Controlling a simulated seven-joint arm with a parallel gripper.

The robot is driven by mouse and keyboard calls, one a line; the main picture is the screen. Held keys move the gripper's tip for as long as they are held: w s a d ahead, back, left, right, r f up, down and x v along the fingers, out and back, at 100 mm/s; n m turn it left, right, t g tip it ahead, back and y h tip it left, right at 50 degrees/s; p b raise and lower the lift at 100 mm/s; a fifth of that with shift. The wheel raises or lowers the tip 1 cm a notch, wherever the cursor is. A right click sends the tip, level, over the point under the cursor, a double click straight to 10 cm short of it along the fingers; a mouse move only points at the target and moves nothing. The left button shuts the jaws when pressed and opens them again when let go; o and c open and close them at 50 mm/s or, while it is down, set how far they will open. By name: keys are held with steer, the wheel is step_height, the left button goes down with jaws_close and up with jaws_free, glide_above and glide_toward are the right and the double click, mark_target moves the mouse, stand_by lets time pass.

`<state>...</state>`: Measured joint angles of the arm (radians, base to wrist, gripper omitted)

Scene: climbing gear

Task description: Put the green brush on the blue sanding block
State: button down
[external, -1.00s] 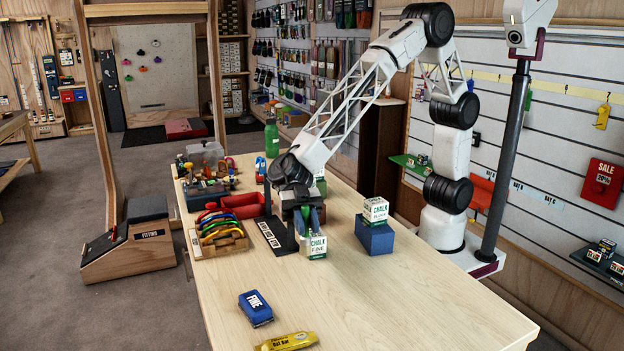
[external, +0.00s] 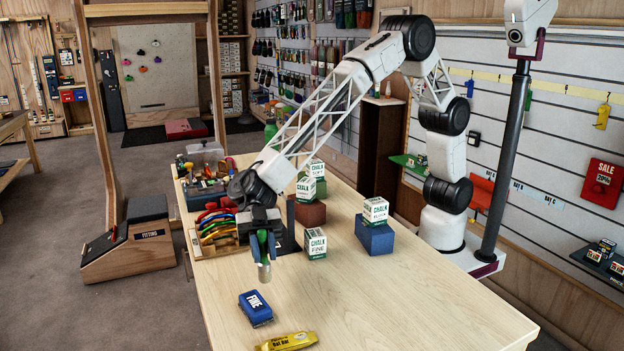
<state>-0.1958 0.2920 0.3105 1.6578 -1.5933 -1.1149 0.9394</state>
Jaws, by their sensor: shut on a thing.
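My gripper (external: 263,240) is shut on the green brush (external: 262,247) and holds it above the table. The brush points down, with a pale lower end. The jaws partly hide it. The blue sanding block (external: 255,308), labelled FINE, lies on the table in front of and below the gripper. The brush is apart from the block, behind it in the picture.
A yellow bar packet (external: 288,342) lies in front of the block. Chalk boxes (external: 315,243) stand to the right, one on a blue block (external: 374,236). A wooden tray of coloured carabiners (external: 216,236) is behind left. The right front of the table is clear.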

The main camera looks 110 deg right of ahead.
steer(key=shift+w+a+f, duration=0.1)
steer(key=shift+w+a, duration=0.2)
steer(key=shift+w, duration=0.5)
steer(key=shift+w+a, duration=0.3)
steer(key=shift+w, duration=0.45)
steer(key=shift+f, duration=0.1)
steer(key=shift+f, duration=1.7)
steer(key=shift+f, duration=0.1)
steer(key=c, duration=1)
jaws_free()
steer(key=shift+d, duration=0.1)
steer(key=v, duration=1.2)
